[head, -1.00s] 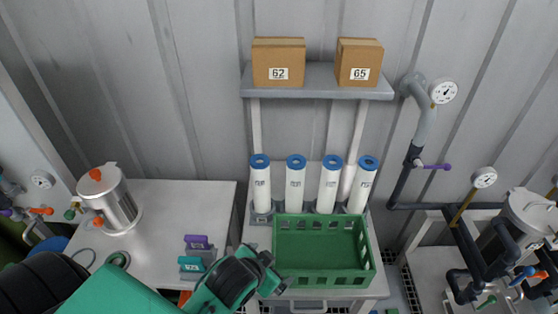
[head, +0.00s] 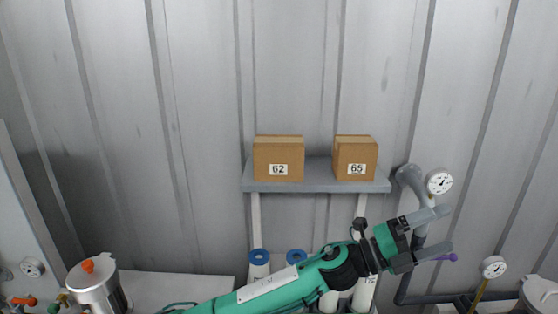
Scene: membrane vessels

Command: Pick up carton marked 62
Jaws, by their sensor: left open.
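The carton marked 62 (head: 278,158) is a brown box with a white label, standing upright on the left part of a grey wall shelf (head: 310,186). My left gripper (head: 441,230) is open and empty. It is below and to the right of the shelf, clear of the carton, with its fingers pointing right near the grey pipe. My right gripper is not in view.
A similar carton marked 65 (head: 355,157) stands on the right part of the shelf, with a gap between the two. A pipe with a gauge (head: 439,182) rises right of the shelf. White cartridges with blue caps (head: 259,257) stand below, partly hidden by my arm.

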